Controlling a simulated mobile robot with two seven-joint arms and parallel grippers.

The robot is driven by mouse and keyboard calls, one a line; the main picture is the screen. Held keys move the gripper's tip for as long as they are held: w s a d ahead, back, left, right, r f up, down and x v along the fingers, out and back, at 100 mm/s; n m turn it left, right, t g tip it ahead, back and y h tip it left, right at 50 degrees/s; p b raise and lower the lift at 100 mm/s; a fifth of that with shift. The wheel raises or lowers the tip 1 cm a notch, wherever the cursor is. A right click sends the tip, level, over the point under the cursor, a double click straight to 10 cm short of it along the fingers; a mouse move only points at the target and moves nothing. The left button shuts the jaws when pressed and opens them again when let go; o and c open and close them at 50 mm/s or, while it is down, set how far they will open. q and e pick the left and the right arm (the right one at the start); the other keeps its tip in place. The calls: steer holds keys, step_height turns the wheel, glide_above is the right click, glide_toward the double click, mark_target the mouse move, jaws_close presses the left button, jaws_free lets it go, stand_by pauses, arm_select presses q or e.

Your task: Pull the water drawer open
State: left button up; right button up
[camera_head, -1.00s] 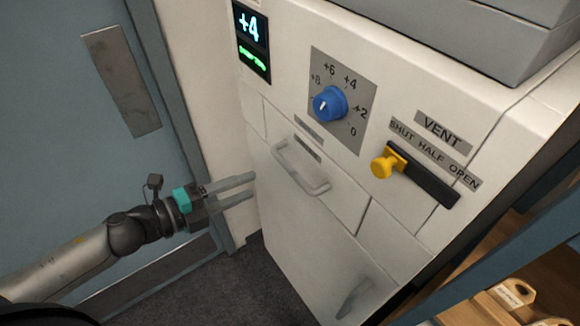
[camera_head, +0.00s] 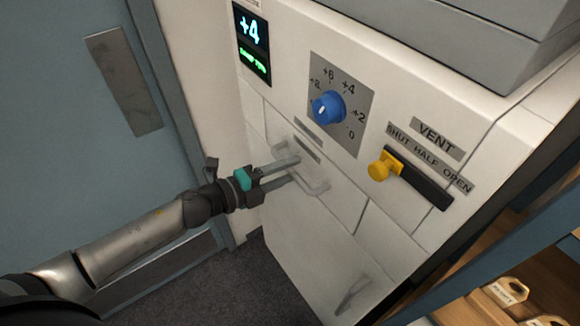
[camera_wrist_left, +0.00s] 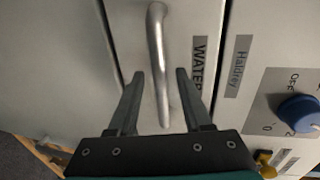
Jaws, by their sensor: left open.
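The water drawer (camera_head: 335,205) is a white front panel below the blue knob, and it looks flush with the cabinet. Its pale bar handle (camera_head: 318,188) is partly hidden by my left gripper (camera_head: 297,168). In the left wrist view the silver handle (camera_wrist_left: 157,50) runs down between the fingers, beside a "WATER" label (camera_wrist_left: 198,62). My left gripper (camera_wrist_left: 160,75) is open, with one finger on each side of the handle's lower part and visible gaps to it. My right gripper is not in view.
A blue knob (camera_head: 328,107) and a yellow vent lever (camera_head: 383,167) stick out from the cabinet front. A lower handle (camera_head: 352,294) sits beneath. A blue door (camera_head: 60,130) is at left, and wooden shelving (camera_head: 530,270) at lower right.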

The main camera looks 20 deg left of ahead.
arm_select(q)
steer(key=shift+w+d+f, duration=0.1)
steer(key=shift+w+d, duration=0.15)
steer(key=shift+w, duration=0.1)
jaws_close()
stand_by(0.3)
stand_by(1.0)
